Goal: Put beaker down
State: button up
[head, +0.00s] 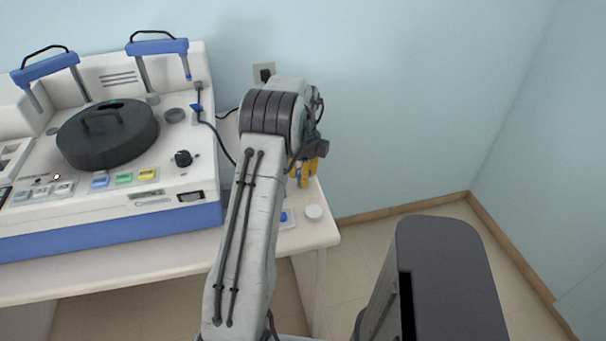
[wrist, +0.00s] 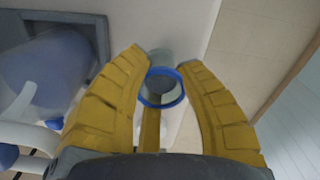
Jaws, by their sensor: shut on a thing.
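In the wrist view, my gripper (wrist: 160,68) has its yellow fingers shut around the beaker (wrist: 180,97), a small clear vessel with a blue rim. I look down into its round mouth between the fingers. In the head view, my gripper (head: 308,172) is over the right end of the white table (head: 268,238), mostly behind my arm, and the beaker cannot be made out there. Whether the beaker's base touches the table cannot be told.
A white and blue machine (head: 110,215) with a black round lid fills the table's left. A small white round object (head: 313,213) and a blue-topped item (head: 285,217) lie near the table's right corner. A blurred bluish container (wrist: 45,70) is left in the wrist view. Floor lies beyond the right edge.

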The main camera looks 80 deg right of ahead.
jog(key=shift+f, duration=0.2)
jog(key=o, duration=1)
jog(key=shift+r, duration=0.1)
jog(key=shift+c, duration=0.2)
notch_tip(320, 180, up, 12)
jog(key=b, duration=0.2)
jog(key=shift+r, duration=0.15)
dwell(0.4)
